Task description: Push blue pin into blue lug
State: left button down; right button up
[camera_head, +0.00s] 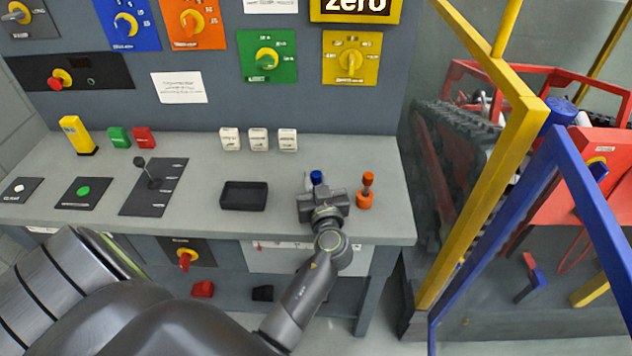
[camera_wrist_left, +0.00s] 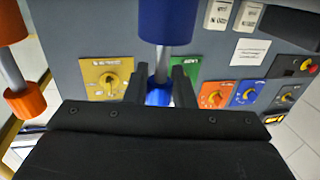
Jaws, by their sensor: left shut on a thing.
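The blue pin's small blue end (camera_wrist_left: 158,96) sits between the fingers of my left gripper (camera_wrist_left: 160,80) in the left wrist view, with a grey shaft running from it. My left gripper (camera_head: 321,197) is shut on the pin over the right part of the bench. A blue end (camera_head: 317,177) also shows just beyond the gripper in the head view. My right gripper is not in view.
An orange pin and base (camera_head: 366,190) stands close to the right of my left gripper. A black tray (camera_head: 244,208) lies to the left on the bench (camera_head: 385,226). White blocks (camera_head: 258,139) stand behind. Yellow and blue frame bars (camera_head: 480,190) rise at the right.

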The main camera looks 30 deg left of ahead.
pick_arm(q)
jog(key=shift+r, duration=5.05)
